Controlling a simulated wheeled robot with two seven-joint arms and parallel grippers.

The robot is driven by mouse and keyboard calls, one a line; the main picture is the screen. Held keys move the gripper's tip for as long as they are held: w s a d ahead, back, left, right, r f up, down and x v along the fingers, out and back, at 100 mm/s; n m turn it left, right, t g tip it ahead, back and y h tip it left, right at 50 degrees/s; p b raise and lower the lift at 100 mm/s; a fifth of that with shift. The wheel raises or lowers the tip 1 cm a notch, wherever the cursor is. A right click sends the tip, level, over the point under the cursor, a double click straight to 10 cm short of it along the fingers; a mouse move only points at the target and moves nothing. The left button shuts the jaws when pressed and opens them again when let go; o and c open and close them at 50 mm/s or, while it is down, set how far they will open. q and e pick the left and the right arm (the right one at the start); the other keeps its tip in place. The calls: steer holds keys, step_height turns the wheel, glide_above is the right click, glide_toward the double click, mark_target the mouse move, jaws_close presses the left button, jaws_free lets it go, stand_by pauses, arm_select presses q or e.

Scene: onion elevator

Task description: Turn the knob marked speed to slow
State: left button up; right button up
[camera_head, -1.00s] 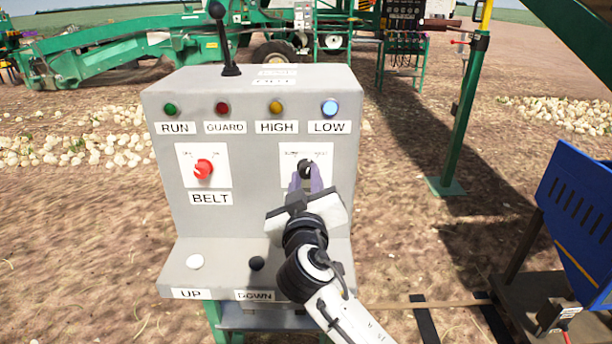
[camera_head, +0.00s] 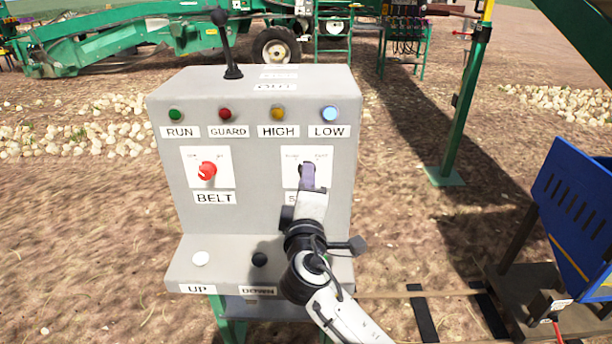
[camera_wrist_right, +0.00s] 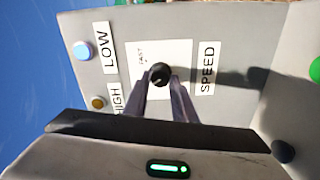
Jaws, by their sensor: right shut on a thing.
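The black speed knob (camera_wrist_right: 160,74) sits on a white plate (camera_wrist_right: 180,55) beside the SPEED label in the right wrist view. In the head view the same plate (camera_head: 290,178) is on the right of the grey control panel (camera_head: 255,215), and my gripper covers most of the knob. My right gripper (camera_head: 307,172) is shut on the knob, with a purple-grey finger on each side of it in the wrist view (camera_wrist_right: 163,88). The gripper is rolled on its side in the head view. The knob's exact pointing is too small to tell. My left gripper is not in view.
A red BELT knob (camera_head: 207,171) is to the left. Run, guard, high and low lamps line the top; the low lamp (camera_head: 330,113) looks lit blue. A black lever (camera_head: 226,45) stands on top. UP (camera_head: 200,258) and DOWN (camera_head: 260,260) buttons are on the lower ledge.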

steer(key=shift+n+p, duration=0.45)
steer(key=shift+n, duration=0.65)
steer(key=o, duration=1)
steer(key=shift+o, duration=0.2)
steer(key=shift+s, duration=0.1)
steer(key=s, duration=1)
steer(key=shift+b, duration=0.45)
steer(key=shift+s+f, duration=0.1)
